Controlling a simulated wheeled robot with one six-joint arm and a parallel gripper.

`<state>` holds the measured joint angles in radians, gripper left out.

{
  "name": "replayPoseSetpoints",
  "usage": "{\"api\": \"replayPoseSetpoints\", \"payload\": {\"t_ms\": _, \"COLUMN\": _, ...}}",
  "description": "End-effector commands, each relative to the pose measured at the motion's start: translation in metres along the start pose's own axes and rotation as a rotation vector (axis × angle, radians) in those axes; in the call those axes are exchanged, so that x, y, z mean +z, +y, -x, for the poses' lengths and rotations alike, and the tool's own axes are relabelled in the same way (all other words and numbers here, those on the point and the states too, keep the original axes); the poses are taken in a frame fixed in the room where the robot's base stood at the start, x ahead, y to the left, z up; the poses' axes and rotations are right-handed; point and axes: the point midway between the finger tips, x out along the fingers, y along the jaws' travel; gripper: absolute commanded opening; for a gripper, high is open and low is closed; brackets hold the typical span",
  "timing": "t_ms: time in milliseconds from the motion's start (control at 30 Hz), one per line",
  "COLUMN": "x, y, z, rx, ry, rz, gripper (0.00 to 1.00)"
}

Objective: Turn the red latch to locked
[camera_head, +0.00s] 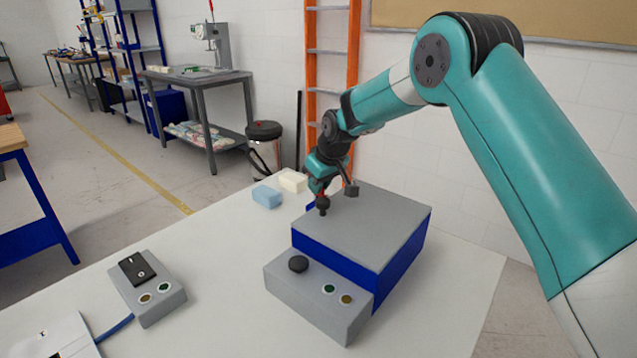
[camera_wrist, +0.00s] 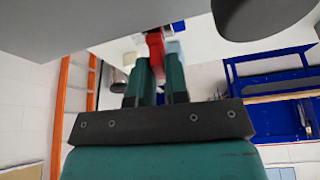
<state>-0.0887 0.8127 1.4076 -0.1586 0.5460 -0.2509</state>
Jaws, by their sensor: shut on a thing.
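The red latch (camera_wrist: 155,42) shows in the wrist view between the tips of my two teal fingers. My gripper (camera_wrist: 156,72) is shut on it. In the head view my gripper (camera_head: 321,186) is at the far left edge of the grey-and-blue box (camera_head: 402,255), and it hides most of the latch there. The box has a grey lid (camera_head: 375,215). I cannot tell from these views which way the latch is turned.
A black knob (camera_head: 298,264) is on the box's front ledge. A grey switch box (camera_head: 150,302) stands on the white table (camera_head: 225,262) at left. A blue foam block (camera_head: 267,196) and a cream block (camera_head: 292,181) lie behind my gripper. The table between the boxes is clear.

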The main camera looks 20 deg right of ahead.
Motion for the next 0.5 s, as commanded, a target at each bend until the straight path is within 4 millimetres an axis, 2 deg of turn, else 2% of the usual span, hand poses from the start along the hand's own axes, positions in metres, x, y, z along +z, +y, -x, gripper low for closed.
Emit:
{"api": "replayPoseSetpoints", "payload": {"t_ms": 200, "x": -0.0009, "y": 0.0016, "z": 0.0008, "rx": -0.037, "ry": 0.002, "rz": 0.093, "gripper": 0.00}}
{"api": "replayPoseSetpoints", "payload": {"t_ms": 500, "x": -0.0008, "y": 0.0022, "z": 0.0007, "rx": -0.057, "ry": 0.001, "rz": 0.142, "gripper": 0.00}}
